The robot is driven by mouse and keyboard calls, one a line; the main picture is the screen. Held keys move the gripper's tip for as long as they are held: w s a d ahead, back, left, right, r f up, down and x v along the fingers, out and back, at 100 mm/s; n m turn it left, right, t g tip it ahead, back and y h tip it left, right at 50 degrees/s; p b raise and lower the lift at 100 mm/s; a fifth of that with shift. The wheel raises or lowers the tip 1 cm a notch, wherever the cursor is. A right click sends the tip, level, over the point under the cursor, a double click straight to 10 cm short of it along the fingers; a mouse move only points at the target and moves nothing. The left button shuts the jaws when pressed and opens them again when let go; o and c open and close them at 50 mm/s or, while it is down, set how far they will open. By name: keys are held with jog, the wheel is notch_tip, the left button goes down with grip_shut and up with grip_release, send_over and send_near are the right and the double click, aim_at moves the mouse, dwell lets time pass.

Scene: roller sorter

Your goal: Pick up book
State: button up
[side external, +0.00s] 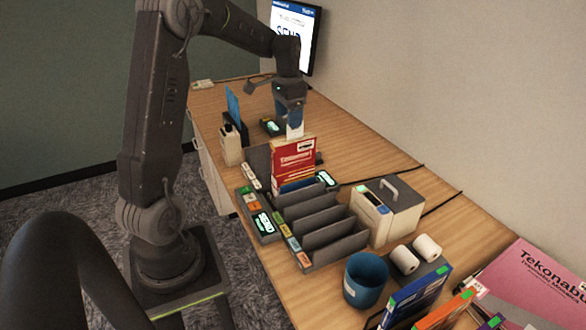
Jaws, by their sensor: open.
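Several books show. A red book (293,160) stands upright in the back slot of the dark sorter rack (333,245). A blue book (415,296) and an orange one (445,312) stand at the bottom right. A large pink book (530,285) lies at the right edge. Which one the task means I cannot tell. My gripper (290,108) is over the far part of the desk, behind the red book, pointing down. It is open. A blue and white item (295,130) shows right at its tips; whether it lies between the fingers I cannot tell.
A white and grey boxy device (398,208) stands right of the rack. A blue cup (366,282) and two white rolls (416,254) are in front of it. A white bottle (230,146) and a blue upright piece (234,103) stand at the desk's left edge. A monitor (296,25) is at the back.

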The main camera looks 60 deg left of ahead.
aim_at(291, 135)
jog(key=shift+w+d+f, duration=0.1)
jog(key=shift+f, duration=1.6)
jog(key=shift+w+d+f, duration=0.1)
jog(key=shift+f, duration=1.6)
jog(key=shift+c, duration=0.4)
grip_shut()
